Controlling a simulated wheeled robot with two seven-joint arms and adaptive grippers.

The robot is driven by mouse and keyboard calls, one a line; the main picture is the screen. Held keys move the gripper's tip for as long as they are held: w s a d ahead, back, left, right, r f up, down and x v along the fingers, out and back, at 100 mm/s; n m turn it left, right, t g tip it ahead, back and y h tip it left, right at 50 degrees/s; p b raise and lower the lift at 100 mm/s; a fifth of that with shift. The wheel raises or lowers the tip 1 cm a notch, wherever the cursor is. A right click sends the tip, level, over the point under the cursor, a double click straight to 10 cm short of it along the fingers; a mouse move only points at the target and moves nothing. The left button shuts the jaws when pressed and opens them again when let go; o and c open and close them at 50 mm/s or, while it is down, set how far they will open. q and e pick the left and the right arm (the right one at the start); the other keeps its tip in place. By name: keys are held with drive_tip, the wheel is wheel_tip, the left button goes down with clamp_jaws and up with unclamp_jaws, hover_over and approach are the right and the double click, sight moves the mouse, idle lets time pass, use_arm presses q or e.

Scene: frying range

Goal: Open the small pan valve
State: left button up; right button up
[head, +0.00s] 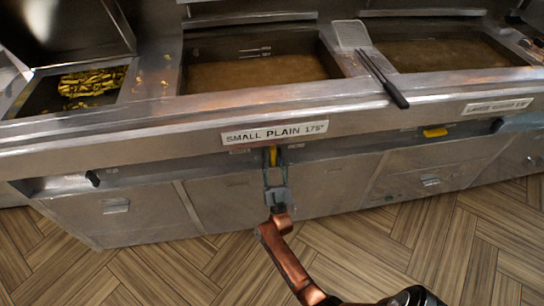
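The yellow part shows as a narrow upright strip. My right gripper (273,168) reaches up to it from below in the head view. Its two fingers stand apart, with the lower end of the handle at or between the fingertips. I cannot tell whether they touch it. The small pan (255,72) above holds brownish oil. My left gripper is not in view.
Another yellow handle (435,132) lies crosswise under the right pan (440,52). A basket with a dark handle (385,78) rests between the pans and overhangs the front. Cabinet doors (115,207) line the front below. The wood-look floor (400,240) is clear.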

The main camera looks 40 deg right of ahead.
drive_tip(key=shift+o, duration=0.3)
drive_tip(key=shift+d, duration=0.1)
drive_tip(key=shift+s, duration=0.1)
drive_tip(key=v, duration=1.2)
